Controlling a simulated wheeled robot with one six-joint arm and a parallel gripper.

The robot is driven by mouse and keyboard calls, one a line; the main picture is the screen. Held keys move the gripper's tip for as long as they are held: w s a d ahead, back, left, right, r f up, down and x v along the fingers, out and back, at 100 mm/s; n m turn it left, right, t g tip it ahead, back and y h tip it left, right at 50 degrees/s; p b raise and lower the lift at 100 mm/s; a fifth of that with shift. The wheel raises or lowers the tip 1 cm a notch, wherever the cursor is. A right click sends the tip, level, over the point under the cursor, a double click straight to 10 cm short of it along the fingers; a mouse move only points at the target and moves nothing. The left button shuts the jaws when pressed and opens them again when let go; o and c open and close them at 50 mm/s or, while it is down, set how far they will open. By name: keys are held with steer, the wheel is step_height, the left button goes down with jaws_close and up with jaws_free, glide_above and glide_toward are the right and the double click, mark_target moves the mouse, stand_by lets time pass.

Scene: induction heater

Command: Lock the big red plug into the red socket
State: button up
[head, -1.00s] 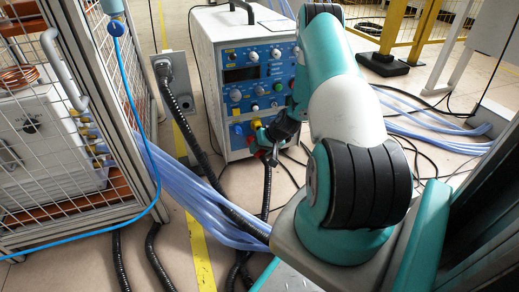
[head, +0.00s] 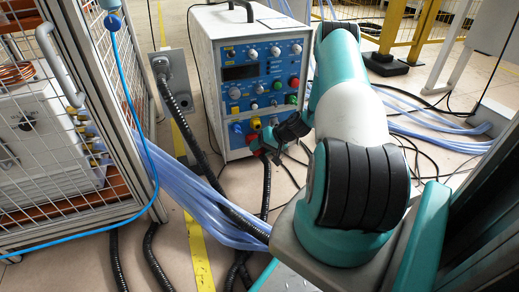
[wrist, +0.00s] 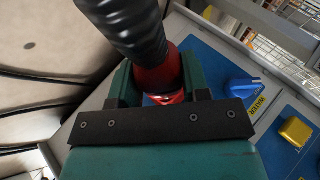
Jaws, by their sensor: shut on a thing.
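My gripper (wrist: 158,98) is shut on the big red plug (wrist: 160,74), which sits between its two green fingers in the wrist view. A thick black ribbed cable comes out of the plug at the top. A bright red ring shows below the plug, between the fingers. In the head view my gripper (head: 268,149) is low at the front of the white and blue machine, below the yellow connector (head: 256,124).
A blue connector labelled WATER (wrist: 241,91) and a yellow connector (wrist: 295,131) are close on the right in the wrist view. A wire cage (head: 60,130) stands at the left. Bundled blue hoses (head: 205,205) and black cables cross the floor.

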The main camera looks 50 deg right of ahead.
steer(key=shift+s+d+f+t+b, duration=0.1)
steer(key=shift+f+t+b, duration=0.1)
steer(key=shift+t+b, duration=0.15)
steer(key=shift+y, duration=0.5)
steer(key=shift+r, duration=0.1)
steer(key=shift+t, duration=0.25)
steer(key=o, duration=1.1)
